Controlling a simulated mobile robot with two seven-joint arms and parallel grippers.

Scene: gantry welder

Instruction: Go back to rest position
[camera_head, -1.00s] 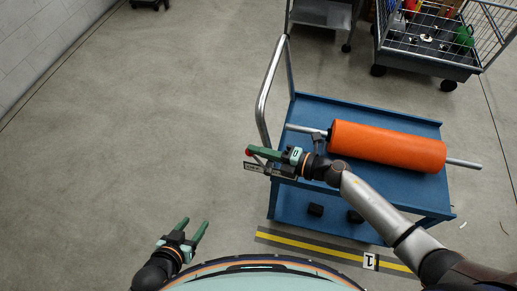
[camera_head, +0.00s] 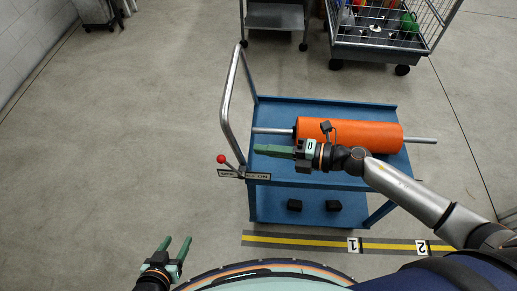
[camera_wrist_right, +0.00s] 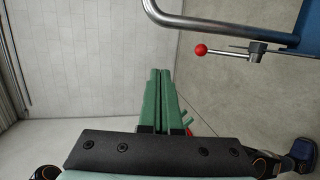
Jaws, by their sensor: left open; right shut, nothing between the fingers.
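My right gripper (camera_head: 274,151) is shut with nothing between its green fingers. In the head view it is above the blue cart's upper shelf, in front of the orange roller, pointing left. In the right wrist view its fingers (camera_wrist_right: 160,100) lie side by side, closed. My left gripper (camera_head: 174,246) is open and empty at the lower left, above the bare floor, with its two green fingers apart. A red-knobbed lever (camera_head: 222,159) with an OFF/ON plate stands on the cart's left edge, apart from my right gripper. The red knob also shows in the right wrist view (camera_wrist_right: 201,50).
The blue cart (camera_head: 340,101) carries the orange roller (camera_head: 370,134) on a metal rod. Its silver handle (camera_head: 228,100) rises at the left. A wire basket trolley (camera_head: 385,45) stands at the back right. The floor at left is clear.

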